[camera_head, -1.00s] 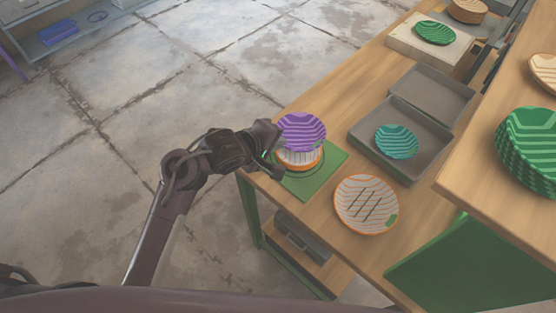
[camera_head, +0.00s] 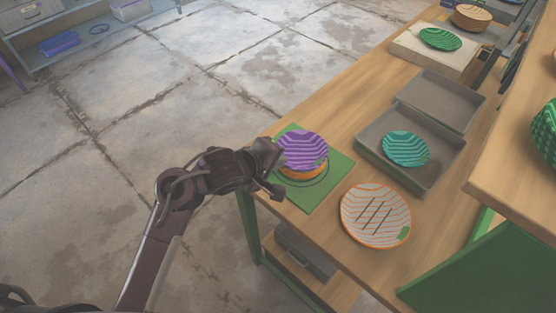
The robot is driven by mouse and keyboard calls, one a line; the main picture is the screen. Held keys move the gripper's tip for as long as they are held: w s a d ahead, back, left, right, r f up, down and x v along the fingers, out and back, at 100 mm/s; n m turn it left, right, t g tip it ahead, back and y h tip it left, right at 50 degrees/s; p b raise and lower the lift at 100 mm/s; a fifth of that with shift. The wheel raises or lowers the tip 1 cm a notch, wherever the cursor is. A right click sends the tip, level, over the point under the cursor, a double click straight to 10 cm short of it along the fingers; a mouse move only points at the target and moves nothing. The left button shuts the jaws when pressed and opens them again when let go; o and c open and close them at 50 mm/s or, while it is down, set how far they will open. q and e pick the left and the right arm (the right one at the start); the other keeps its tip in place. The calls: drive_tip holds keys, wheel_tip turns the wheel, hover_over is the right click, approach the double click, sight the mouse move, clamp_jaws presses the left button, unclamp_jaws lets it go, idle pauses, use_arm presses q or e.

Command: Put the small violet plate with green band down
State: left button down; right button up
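The small violet plate with green band (camera_head: 302,148) shows light stripes and a green patch on its lower right rim. It lies over an orange-rimmed plate (camera_head: 304,177) on the green mat (camera_head: 332,178); only the front edge of the lower plate shows. I cannot tell whether the violet plate fully rests on it. My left gripper (camera_head: 273,170) is at the violet plate's left edge, close to the rim. Its fingertips are partly hidden, and I cannot tell whether they hold the rim. My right gripper is not in view.
A larger orange-rimmed striped plate (camera_head: 375,214) lies on the wooden table (camera_head: 352,121), right of the mat. A grey tray (camera_head: 444,178) holds a teal plate (camera_head: 406,149). A green plate (camera_head: 440,39) sits on a pale block further back. A higher wooden shelf (camera_head: 510,175) stands at right.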

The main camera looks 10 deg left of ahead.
use_arm(q)
drive_tip(key=c, duration=2.1)
unclamp_jaws()
drive_tip(key=shift+w+f, duration=0.1)
drive_tip(key=shift+f, duration=0.2)
drive_tip(key=shift+c, duration=0.2)
drive_tip(key=o, duration=0.4)
drive_tip(key=shift+r, duration=0.3)
drive_tip(key=p+v, duration=0.6)
drive_tip(key=v, duration=0.6)
drive_tip(key=shift+r, duration=0.15)
